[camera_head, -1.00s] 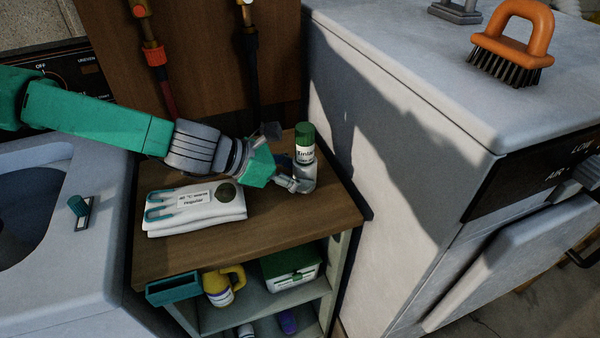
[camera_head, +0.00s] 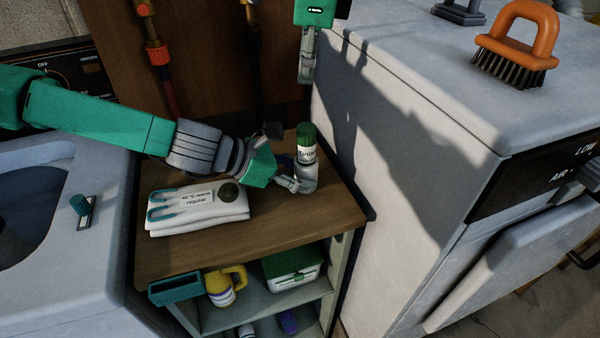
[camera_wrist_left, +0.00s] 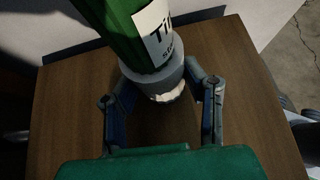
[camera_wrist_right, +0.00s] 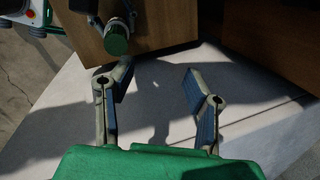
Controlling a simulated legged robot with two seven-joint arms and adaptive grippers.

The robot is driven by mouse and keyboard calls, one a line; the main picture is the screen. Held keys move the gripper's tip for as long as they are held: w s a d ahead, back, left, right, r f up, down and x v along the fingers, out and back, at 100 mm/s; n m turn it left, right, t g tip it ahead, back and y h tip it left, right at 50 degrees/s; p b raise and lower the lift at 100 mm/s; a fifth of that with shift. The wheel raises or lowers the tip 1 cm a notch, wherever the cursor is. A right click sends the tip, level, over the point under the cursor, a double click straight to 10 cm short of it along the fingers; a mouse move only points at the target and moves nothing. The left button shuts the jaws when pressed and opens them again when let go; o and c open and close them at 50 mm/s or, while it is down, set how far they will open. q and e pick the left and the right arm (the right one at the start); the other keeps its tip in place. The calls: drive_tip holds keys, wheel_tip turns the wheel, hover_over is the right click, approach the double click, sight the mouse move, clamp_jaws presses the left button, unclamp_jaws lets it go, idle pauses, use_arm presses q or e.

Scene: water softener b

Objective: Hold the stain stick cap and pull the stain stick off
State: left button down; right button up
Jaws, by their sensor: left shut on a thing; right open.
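A folded white cloth pack (camera_head: 197,207) lies on the wooden top (camera_head: 260,240) left of the stick. The white machine (camera_head: 400,130) rises close on the right, with an orange brush (camera_head: 518,45) on it. Shelves below hold a yellow jug (camera_head: 222,288) and a green-lidded box (camera_head: 292,268).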

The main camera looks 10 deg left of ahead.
sight(307, 126)
drive_tip(key=s, duration=0.1)
drive_tip(key=s+f+g, duration=0.1)
drive_tip(key=s+h, duration=0.1)
drive_tip(key=shift+d+f+g, duration=0.25)
drive_tip(key=shift+d+g, duration=0.05)
drive_tip(key=shift+g, duration=0.1)
drive_tip(key=shift+s+d+f+h, duration=0.25)
drive_tip(key=shift+s+f+h, duration=0.1)
drive_tip(key=shift+s, duration=0.1)
drive_tip(key=shift+f, duration=4.35)
clamp_jaws()
drive_tip(key=shift+w+r, duration=0.1)
drive_tip(key=shift+r, duration=0.35)
use_arm(q)
drive_tip(key=shift+d, duration=0.1)
use_arm(e)
drive_tip(key=shift+r, duration=2.75)
